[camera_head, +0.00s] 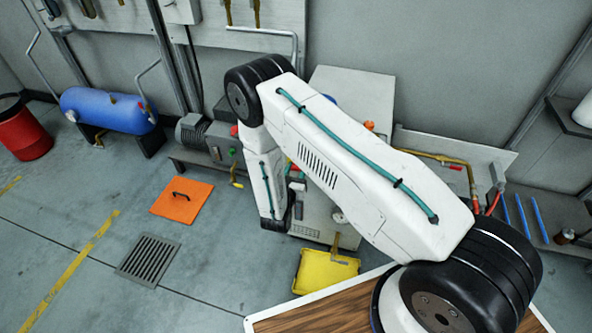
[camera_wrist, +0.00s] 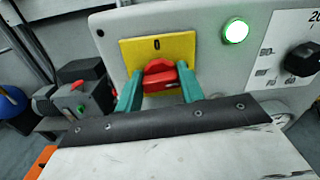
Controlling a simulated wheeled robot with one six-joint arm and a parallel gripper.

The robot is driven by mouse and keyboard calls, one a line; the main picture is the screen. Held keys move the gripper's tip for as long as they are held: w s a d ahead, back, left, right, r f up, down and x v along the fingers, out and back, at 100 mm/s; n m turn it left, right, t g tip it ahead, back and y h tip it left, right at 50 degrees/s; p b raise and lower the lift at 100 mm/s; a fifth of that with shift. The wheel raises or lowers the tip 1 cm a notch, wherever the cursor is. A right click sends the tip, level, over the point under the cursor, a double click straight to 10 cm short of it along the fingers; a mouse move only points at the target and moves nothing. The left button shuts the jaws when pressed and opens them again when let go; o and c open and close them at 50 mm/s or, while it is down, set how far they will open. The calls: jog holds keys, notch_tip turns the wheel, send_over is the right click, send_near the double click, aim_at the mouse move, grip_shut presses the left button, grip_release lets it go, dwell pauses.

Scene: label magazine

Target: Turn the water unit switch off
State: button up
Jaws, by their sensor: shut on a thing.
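The water unit switch (camera_wrist: 160,78) is a red rotary handle on a yellow plate (camera_wrist: 184,46) marked "0" at the top. The plate is on the front of a light grey cabinet (camera_wrist: 208,68). In the wrist view my gripper (camera_wrist: 160,74) has its two teal fingers on either side of the red handle, closed on it. The handle's exact angle is hard to tell, as the fingers hide part of it. In the head view my arm covers most of the cabinet (camera_head: 318,222) and hides the gripping point.
A green lamp (camera_wrist: 235,31) is lit right of the switch, with a black knob (camera_wrist: 302,59) farther right. A yellow tray (camera_head: 325,273) lies on the floor before the cabinet. An orange floor cover (camera_head: 182,207) and a grate (camera_head: 148,260) are at left.

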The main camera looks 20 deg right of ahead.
jog(key=n, duration=0.4)
jog(key=shift+a, duration=0.1)
jog(key=n, duration=0.4)
jog(key=shift+f+n, duration=0.1)
jog(key=shift+n, duration=0.3)
jog(key=n, duration=0.4)
jog(key=shift+a+n, duration=0.1)
jog(key=shift+n, duration=0.2)
jog(key=shift+f+n, duration=0.15)
jog(key=shift+n, duration=1.45)
jog(key=o, duration=1)
jog(key=shift+a, duration=0.15)
